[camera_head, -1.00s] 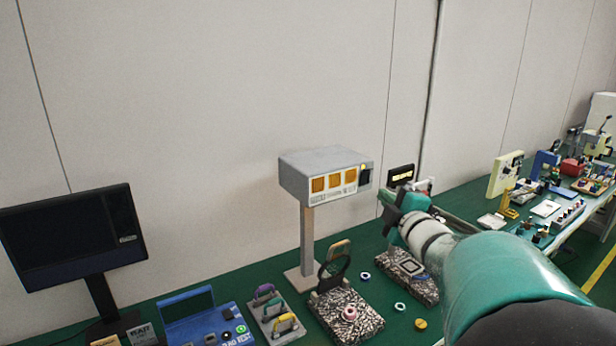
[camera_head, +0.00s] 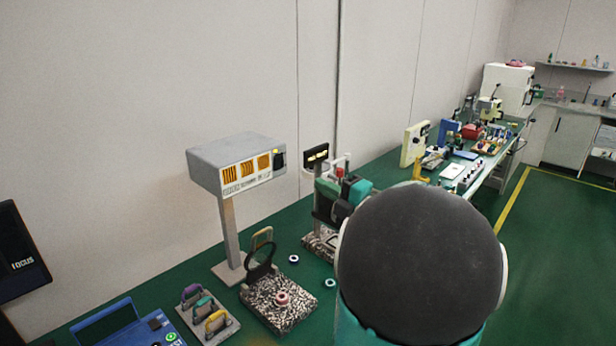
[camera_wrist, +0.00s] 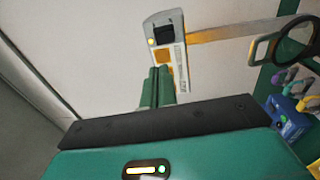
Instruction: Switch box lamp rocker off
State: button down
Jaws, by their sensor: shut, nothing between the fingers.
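The box lamp is a grey box (camera_head: 235,165) on a post, with three amber panels and a small yellow light by a black rocker (camera_head: 279,159) at its right end. In the wrist view the box (camera_wrist: 181,75) appears turned on end, with the rocker (camera_wrist: 163,34) near its top and the yellow light glowing beside it. My gripper (camera_wrist: 157,71) is shut and empty. Its green fingers point toward the box below the rocker in the picture and overlap the box's edge; contact cannot be told. In the head view my arm hides much of the gripper.
A ring-shaped magnifier (camera_head: 262,258) on a speckled base and a plate with coloured handles (camera_head: 207,312) stand in front of the post. A small dark display (camera_head: 316,157) stands right of the box. The wall is close behind.

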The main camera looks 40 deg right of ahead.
aim_at(278, 159)
jog(key=w, duration=0.4)
jog(key=w+r, duration=0.1)
jog(key=w, duration=0.7)
jog(key=shift+w+a+r, duration=0.15)
jog(key=shift+w+r, duration=0.1)
jog(key=shift+w, duration=0.25)
jog(key=shift+w+r, duration=0.2)
jog(key=shift+w, duration=0.05)
jog(key=shift+s, duration=0.1)
